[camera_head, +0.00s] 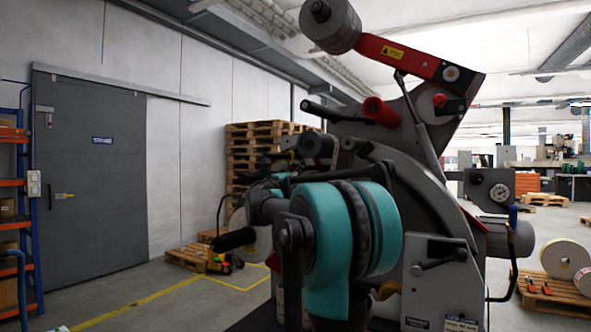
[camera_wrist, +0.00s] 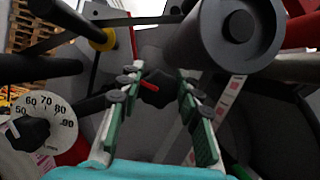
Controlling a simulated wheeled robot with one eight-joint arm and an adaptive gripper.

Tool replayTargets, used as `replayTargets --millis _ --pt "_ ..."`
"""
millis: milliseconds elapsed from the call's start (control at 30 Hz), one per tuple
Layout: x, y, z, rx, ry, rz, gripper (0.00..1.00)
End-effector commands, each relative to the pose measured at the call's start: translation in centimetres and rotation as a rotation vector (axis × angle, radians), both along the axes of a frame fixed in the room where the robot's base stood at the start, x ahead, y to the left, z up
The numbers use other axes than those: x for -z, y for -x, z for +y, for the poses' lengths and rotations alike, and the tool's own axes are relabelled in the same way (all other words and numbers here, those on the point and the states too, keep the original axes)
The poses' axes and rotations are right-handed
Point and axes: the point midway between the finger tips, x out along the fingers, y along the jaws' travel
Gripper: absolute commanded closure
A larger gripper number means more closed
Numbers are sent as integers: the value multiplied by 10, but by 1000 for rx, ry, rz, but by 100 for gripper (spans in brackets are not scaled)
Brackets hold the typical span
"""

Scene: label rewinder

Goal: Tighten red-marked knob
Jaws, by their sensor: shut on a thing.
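The black knob with a red mark (camera_wrist: 155,90) shows in the middle of the wrist view. My gripper (camera_wrist: 158,75) reaches toward it with a green-and-grey finger on each side of the knob, and it is shut on it. The red line on the knob points up and left in the wrist view. In the head view my teal arm stands in front of the grey rewinder machine (camera_head: 435,180). The knob and my fingertips cannot be made out there.
A numbered dial (camera_wrist: 62,112) with its own black knob sits at the left of the wrist view. A large dark roller (camera_wrist: 222,45) is close at upper right. Pallets with label rolls (camera_head: 565,258) stand right of the machine; pallets are stacked (camera_head: 255,150) behind.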

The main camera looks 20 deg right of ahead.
Motion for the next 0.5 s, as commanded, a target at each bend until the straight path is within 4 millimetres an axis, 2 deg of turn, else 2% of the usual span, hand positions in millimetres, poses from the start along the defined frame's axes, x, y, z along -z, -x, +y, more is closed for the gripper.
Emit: replayTargets --millis 100,500 --pt "0 0 0 0 0 0 95" --pt "0 0 0 0 -62 -79 95"
